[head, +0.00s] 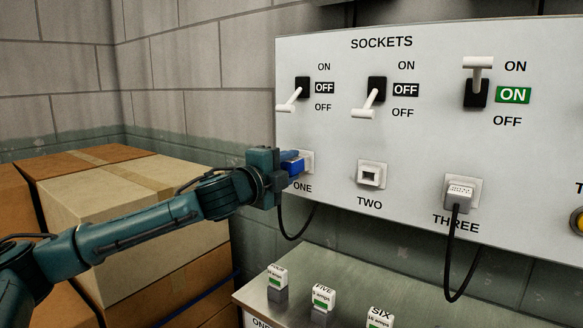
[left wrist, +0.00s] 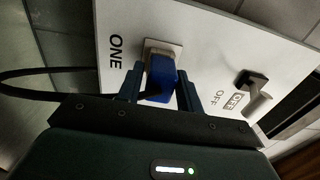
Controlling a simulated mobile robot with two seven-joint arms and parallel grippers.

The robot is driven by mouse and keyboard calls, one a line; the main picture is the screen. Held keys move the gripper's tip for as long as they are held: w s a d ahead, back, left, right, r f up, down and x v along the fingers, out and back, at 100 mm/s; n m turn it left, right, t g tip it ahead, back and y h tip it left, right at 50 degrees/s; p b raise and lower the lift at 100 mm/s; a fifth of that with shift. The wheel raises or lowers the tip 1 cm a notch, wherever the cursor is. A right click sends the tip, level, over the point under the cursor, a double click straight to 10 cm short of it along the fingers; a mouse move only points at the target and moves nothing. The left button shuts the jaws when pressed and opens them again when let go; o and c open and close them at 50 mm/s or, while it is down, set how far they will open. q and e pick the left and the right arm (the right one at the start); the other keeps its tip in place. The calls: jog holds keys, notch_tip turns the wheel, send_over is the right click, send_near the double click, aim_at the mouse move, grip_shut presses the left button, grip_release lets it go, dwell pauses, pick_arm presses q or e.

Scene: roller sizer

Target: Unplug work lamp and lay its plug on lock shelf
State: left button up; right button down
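A blue plug (head: 292,167) sits in socket ONE (head: 308,160) on the white SOCKETS panel; a black cable hangs from it. My left gripper (head: 284,166) is at this plug, its fingers on either side of it. The left wrist view also shows the blue plug (left wrist: 161,78) between the two fingers (left wrist: 158,92); whether both press on it I cannot tell. The switch (head: 295,94) above socket ONE is down, its sign reading OFF. No label in view names the work lamp or the lock shelf. My right gripper is not in view.
Socket TWO (head: 371,175) is empty, its switch at OFF. Socket THREE holds a pale plug (head: 459,194) with a hanging black cable; its switch reads ON. A metal-topped surface (head: 345,275) below carries several small labelled blocks. Cardboard boxes (head: 130,200) stand at left.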

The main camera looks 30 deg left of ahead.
aim_at(285, 168)
pick_arm(q)
grip_shut()
jog(key=shift+s, duration=0.15)
jog(key=shift+s+a+f+b, duration=0.15)
jog(key=shift+s+b, duration=0.25)
jog(key=shift+s, duration=0.8)
jog(key=shift+s+a+r+b, duration=0.1)
jog(key=shift+s+b, duration=0.3)
jog(key=shift+s, duration=1.25)
